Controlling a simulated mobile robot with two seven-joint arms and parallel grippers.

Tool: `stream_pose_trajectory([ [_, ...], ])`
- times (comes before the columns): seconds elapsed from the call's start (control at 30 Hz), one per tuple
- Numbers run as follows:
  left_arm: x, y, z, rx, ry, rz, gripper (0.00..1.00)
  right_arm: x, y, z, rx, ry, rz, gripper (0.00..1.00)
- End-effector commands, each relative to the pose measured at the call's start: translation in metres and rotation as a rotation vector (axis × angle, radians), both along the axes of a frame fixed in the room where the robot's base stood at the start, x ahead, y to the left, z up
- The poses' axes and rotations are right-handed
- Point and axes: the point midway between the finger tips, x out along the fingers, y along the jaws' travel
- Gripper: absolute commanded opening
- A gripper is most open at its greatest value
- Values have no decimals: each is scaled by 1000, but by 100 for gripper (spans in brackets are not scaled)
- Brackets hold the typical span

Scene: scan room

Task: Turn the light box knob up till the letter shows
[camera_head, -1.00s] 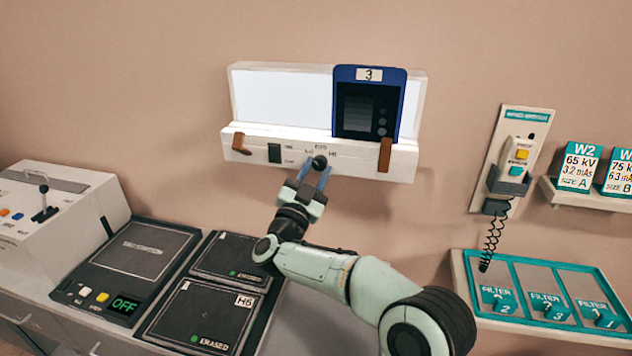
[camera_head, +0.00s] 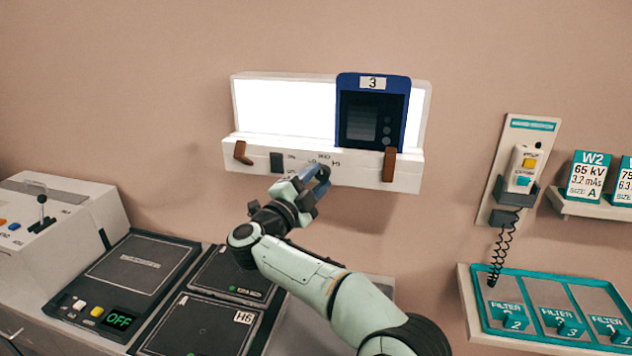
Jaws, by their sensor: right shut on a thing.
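The white light box (camera_head: 280,150) hangs on the wall, and its panel (camera_head: 285,106) glows bright white. A blue-framed dark film (camera_head: 373,120) marked 3 stands against the right part of the panel. It shows a grey rectangle and several round spots; I can make out no letter. My right gripper (camera_head: 316,177) is at the front ledge, shut on the knob, with its blue fingers tilted around it. The knob is mostly hidden by the fingers. Small markings around it, including HI, are partly covered. My left gripper is not in view.
A dark switch (camera_head: 277,162) and two brown clips (camera_head: 243,153) (camera_head: 389,164) sit on the ledge near my gripper. A corded hand control (camera_head: 524,168) hangs at right above a filter tray (camera_head: 474,318). A reader showing OFF (camera_head: 119,319) and dark plates (camera_head: 202,325) lie below.

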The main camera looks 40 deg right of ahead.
Motion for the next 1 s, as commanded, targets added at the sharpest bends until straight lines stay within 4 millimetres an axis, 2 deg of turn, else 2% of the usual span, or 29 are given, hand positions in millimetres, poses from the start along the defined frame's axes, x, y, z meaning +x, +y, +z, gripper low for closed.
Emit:
stream_pose_trajectory([
  [0.5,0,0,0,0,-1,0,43,1,1,-2,16,-11,4,5],
  [0.53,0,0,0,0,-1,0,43,1,1,-2,16,-11,4,42],
  [0.6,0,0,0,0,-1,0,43,1,1,-2,16,-11,3,61],
  [0.87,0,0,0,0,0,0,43,0,1,-1,13,-13,2,61],
  [1.0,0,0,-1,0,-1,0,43,-1,8,-2,13,-13,4,61],
])
